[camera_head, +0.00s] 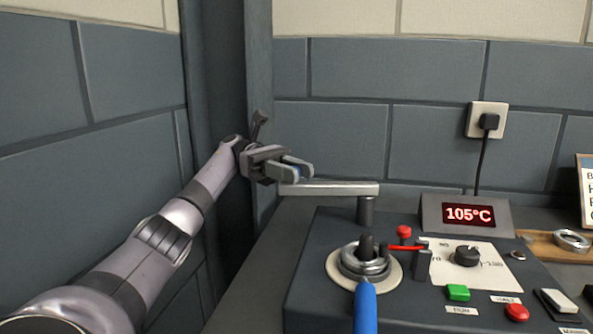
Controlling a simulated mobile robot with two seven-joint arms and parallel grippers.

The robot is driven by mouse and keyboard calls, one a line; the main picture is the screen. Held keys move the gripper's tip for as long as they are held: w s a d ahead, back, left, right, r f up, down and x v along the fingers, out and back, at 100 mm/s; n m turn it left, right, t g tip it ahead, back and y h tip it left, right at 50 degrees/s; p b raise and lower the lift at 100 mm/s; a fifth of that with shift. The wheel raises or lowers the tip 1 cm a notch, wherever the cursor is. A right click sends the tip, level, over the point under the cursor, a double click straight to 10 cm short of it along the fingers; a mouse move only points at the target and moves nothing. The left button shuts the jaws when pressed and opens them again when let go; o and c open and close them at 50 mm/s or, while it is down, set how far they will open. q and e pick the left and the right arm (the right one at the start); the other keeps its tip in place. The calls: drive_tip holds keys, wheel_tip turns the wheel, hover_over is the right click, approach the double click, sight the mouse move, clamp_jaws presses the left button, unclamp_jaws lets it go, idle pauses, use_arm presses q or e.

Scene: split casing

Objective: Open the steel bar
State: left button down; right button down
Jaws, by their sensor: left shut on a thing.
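The steel bar (335,188) is a flat, light-grey bar lying level near the back left of the dark machine casing. Its right end sits on top of a short dark post (366,210). Its left end reaches out past the casing's left edge. My left gripper (298,172) is at this left end, shut on the bar, with its fingers partly hiding how they meet it. My right gripper is not in view.
The casing carries a metal ring with a dark stub (366,263), a blue handle (365,308), a red lever (403,248), a dial (467,256), a green button (458,292) and a display (467,214) reading 105°C. A wall corner stands close behind my left arm.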

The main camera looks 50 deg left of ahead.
use_arm(q)
drive_tip(key=shift+r, duration=0.3)
drive_tip(key=c, duration=0.9)
unclamp_jaws()
drive_tip(key=shift+s, duration=0.1)
drive_tip(key=shift+f, duration=0.1)
wheel_tip(320, 180, up, 9)
drive_tip(key=shift+f+p, duration=0.1)
drive_tip(key=shift+p, duration=0.85)
wheel_tip(320, 180, up, 11)
drive_tip(key=p, duration=0.6)
